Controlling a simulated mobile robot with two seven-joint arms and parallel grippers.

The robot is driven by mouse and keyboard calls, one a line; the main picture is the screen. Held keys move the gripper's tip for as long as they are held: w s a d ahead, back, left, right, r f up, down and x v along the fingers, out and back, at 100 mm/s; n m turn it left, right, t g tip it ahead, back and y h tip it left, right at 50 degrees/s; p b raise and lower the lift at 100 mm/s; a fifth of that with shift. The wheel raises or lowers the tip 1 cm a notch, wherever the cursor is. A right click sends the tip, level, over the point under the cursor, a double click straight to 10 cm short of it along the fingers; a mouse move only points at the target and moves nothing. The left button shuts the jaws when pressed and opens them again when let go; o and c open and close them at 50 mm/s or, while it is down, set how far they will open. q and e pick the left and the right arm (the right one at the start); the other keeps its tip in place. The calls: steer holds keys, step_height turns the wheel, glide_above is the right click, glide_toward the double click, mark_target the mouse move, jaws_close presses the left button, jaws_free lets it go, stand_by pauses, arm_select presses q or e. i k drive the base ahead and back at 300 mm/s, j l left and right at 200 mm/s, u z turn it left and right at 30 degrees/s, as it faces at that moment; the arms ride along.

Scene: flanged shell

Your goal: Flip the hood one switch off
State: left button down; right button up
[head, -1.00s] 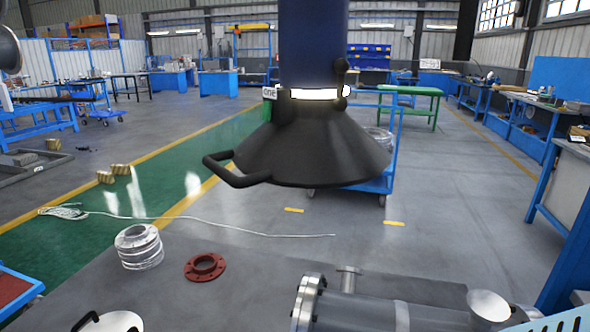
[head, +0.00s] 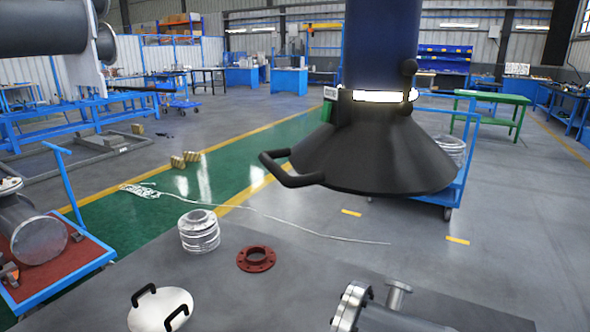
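A black cone-shaped extraction hood (head: 375,155) hangs from a dark blue duct (head: 382,45). A lit white ring shows at its neck, and a black bar handle (head: 290,172) sticks out from its left rim. A small pale label (head: 331,93) is on the left of the neck, with a green part (head: 327,111) below it. The label was legible as "ONE" a second ago. The switch itself is too small to make out, so its position cannot be told. Neither of my grippers is in view.
A grey table below bears a stack of metal rings (head: 199,232), a red flange (head: 256,258), a lid with two black handles (head: 160,310) and a flanged pipe (head: 352,307). A blue cart (head: 88,263) stands left. The air around the hood looks clear.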

mark_target(327, 107)
steer(key=k+l+u, duration=0.1)
steer(key=u, duration=0.35)
steer(key=k+u, duration=0.15)
steer(key=u, duration=0.25)
steer(key=k+u, duration=0.15)
steer(key=u, duration=0.3)
steer(key=l, duration=0.1)
